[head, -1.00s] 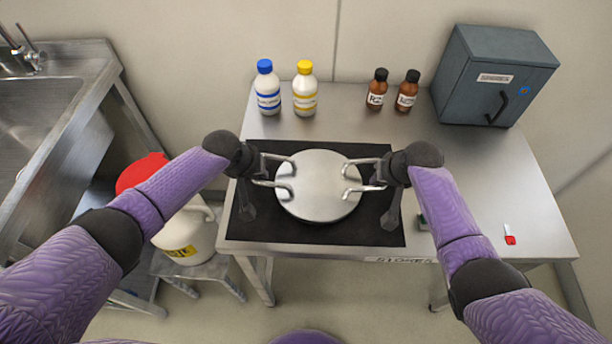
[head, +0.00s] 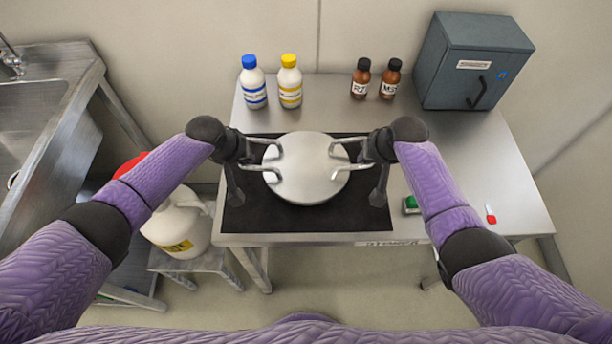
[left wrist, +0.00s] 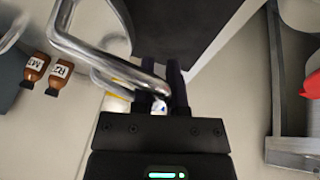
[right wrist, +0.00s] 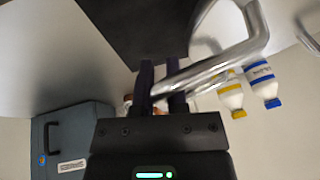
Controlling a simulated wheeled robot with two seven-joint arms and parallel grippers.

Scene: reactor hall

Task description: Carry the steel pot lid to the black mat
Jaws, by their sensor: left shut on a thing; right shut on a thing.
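The steel pot lid (head: 307,175) is a round, flat, silvery disc with a looped handle on each side. In the head view it is over the black mat (head: 300,219); I cannot tell whether it touches the mat. My left gripper (head: 262,158) is shut on the lid's left handle, and the left wrist view shows that bar (left wrist: 115,62) between the fingers. My right gripper (head: 350,158) is shut on the right handle, and the right wrist view shows that bar (right wrist: 225,62) between the fingers.
Blue-capped (head: 253,85) and yellow-capped (head: 290,85) white bottles stand behind the mat, with brown bottles (head: 361,80) (head: 390,80) to their right. A grey cabinet (head: 470,65) is at the back right. A green-topped block (head: 411,205) and red item (head: 490,214) lie at the right.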

